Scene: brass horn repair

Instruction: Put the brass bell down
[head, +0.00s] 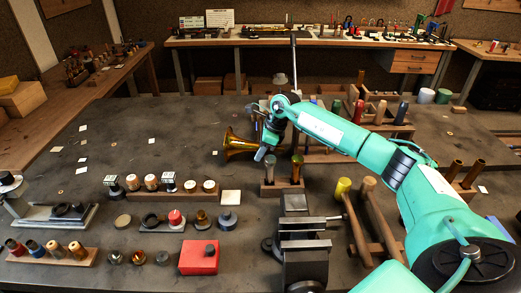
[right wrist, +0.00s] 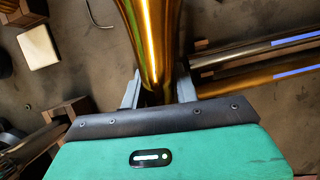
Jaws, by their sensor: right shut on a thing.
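The brass bell (head: 238,147) is a golden flared horn with its wide mouth toward the left in the head view. My right gripper (head: 262,143) is shut on its narrower part. In the right wrist view the bell (right wrist: 148,40) runs up between the two grey fingers of the right gripper (right wrist: 160,92). I cannot tell whether the bell touches the table or hangs above it. My left gripper is not in view.
A wooden block with upright tubes (head: 282,188) stands just in front of the bell. A black vise (head: 300,245) and a red box (head: 198,257) are nearer. Racks of tools (head: 325,150) stand to the right. The dark table (head: 130,130) is mostly clear at left, with small pale squares.

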